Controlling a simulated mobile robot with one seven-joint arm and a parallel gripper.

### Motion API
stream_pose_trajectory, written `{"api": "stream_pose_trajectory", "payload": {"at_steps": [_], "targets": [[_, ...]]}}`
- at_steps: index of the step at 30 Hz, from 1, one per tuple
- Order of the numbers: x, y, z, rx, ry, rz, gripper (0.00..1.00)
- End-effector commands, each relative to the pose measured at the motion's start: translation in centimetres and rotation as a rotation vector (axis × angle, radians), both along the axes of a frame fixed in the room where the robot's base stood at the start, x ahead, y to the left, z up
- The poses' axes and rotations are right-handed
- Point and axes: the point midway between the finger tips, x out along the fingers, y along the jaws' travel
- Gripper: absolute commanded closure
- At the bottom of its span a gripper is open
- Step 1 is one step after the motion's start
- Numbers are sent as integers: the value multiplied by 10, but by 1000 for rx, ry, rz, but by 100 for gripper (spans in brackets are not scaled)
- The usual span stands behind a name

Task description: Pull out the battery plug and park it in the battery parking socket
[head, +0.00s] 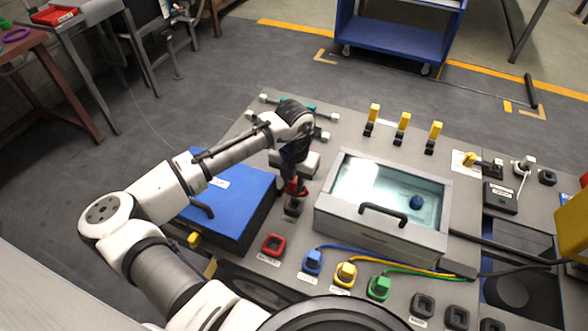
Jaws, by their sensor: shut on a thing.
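My gripper (294,177) is shut on a red plug (291,188), seen from above in the head view. The plug is directly over or at a dark square socket (293,207) between the blue-lidded box and the clear-topped box. I cannot tell whether it touches or sits in that socket. A red-rimmed socket (273,245) with a label below it stands empty, nearer the panel's front edge. The labels are too small to read. The fingers and the plug's upper part are partly hidden by my wrist.
The blue-lidded box (228,198) is close left of my gripper, the clear-topped box (380,232) close right. Blue (312,262), yellow (346,273) and green (379,288) plugs with cables line the front. Yellow-handled levers (403,124) stand behind.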

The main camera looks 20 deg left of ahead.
Motion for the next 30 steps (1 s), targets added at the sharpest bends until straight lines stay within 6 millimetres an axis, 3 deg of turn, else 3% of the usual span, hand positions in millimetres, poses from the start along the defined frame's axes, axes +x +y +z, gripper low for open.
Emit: {"api": "stream_pose_trajectory", "payload": {"at_steps": [18, 30], "targets": [[0, 0, -46, 1, 0, 1, 100], [0, 0, -47, 0, 0, 0, 100]]}}
